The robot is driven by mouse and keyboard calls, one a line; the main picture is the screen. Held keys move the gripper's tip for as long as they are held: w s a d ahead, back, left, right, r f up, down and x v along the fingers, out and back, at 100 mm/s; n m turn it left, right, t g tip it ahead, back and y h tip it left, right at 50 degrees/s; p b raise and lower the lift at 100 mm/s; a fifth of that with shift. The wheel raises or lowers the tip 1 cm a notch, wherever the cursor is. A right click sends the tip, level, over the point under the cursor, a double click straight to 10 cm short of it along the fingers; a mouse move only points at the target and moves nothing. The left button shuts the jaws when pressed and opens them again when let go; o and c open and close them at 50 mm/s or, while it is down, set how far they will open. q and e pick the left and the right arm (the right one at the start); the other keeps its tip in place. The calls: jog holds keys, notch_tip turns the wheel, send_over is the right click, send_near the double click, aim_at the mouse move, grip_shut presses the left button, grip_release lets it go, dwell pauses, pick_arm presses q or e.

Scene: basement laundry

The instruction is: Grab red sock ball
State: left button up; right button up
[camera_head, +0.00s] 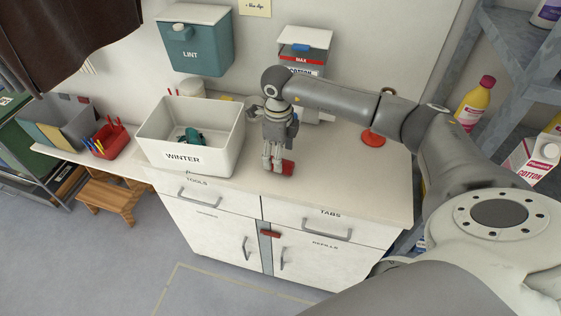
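A small red thing (288,168), which looks like the red sock ball, sits on the pale counter top just right of the white WINTER bin. My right gripper (276,166) points down at it, its fingertips near the counter. The fingers cover the red thing's left part, and I cannot tell whether they are closed on it or only beside it. My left gripper is not in view.
The white WINTER bin (223,163), with dark teal items inside, stands left of the gripper. A white box with a red MAX band (300,58) stands behind. A red round object (372,138) lies to the right. The counter's front right is clear.

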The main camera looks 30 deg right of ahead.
jog(key=f, duration=0.2)
jog(key=f+p, duration=0.1)
jog(key=shift+s+d, duration=0.3)
jog(key=shift+d, duration=0.1)
jog(key=shift+f, duration=0.25)
jog(key=shift+w, duration=0.15)
jog(key=c, duration=0.4)
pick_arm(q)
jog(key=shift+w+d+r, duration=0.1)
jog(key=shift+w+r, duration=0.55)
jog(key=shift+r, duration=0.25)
pick_arm(e)
jog(key=c, duration=0.7)
